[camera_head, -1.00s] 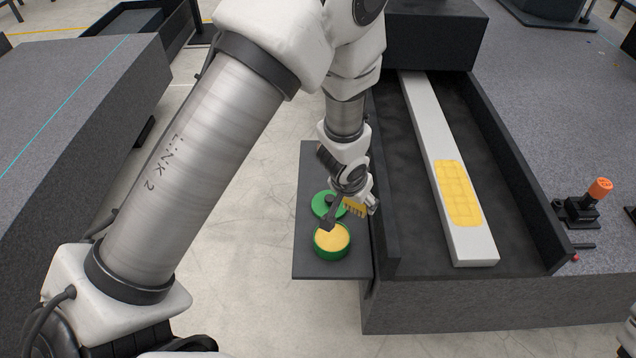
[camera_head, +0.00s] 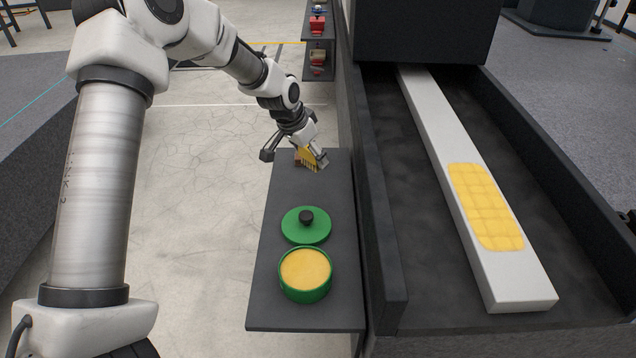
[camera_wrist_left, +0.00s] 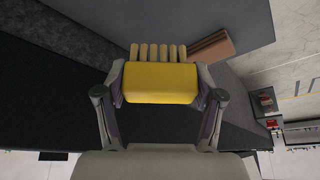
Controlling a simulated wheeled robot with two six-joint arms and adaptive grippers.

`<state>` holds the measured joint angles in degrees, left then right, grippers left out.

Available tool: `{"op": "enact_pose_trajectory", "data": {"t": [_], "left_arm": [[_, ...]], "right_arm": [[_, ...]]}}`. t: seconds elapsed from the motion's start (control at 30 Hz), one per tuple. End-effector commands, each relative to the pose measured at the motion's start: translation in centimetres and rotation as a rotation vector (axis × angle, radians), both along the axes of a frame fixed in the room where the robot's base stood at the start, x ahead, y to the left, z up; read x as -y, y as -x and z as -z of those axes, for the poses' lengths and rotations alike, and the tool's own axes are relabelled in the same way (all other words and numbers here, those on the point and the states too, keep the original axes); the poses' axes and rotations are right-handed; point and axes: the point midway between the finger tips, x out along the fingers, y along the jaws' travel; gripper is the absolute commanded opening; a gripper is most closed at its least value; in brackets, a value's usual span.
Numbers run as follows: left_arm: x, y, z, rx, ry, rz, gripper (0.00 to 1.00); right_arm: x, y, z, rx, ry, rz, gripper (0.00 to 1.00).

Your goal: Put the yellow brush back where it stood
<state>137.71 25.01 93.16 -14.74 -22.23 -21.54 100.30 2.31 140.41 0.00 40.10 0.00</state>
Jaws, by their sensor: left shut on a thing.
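The yellow brush (camera_head: 309,161) is in my left gripper (camera_head: 296,156), over the far end of the dark side shelf (camera_head: 285,190). In the left wrist view the brush (camera_wrist_left: 160,83) lies between both fingers, its row of pale bristles pointing away from the gripper. A brown block (camera_wrist_left: 212,46) shows just beyond the bristles, to the right. I cannot tell whether the brush touches the shelf or the block. My right gripper is out of view.
A green tin of yellow paste (camera_head: 305,272) stands open near the shelf's front end. Its green lid (camera_head: 306,226) with a black knob lies behind it. A dark trough (camera_head: 388,262) with a pale bar (camera_head: 440,132) bearing a yellow patch runs along the right.

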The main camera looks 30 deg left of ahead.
Motion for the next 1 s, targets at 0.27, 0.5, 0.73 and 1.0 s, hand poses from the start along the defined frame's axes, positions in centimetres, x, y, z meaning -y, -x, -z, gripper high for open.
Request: {"op": "enact_pose_trajectory", "data": {"t": [0.27,0.5,0.73,1.0], "left_arm": [[0.0,0.1,5.1,-0.003,0.000,-0.001,0.24],[0.0,0.0,7.4,0.000,-0.001,-0.001,0.24],[0.0,0.0,7.7,0.000,-0.001,-0.001,0.24],[0.0,0.0,7.7,0.000,-0.001,-0.001,0.93]], "right_arm": [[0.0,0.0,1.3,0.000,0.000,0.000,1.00],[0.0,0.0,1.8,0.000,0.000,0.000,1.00],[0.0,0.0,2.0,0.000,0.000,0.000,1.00],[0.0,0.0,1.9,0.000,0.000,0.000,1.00]]}}
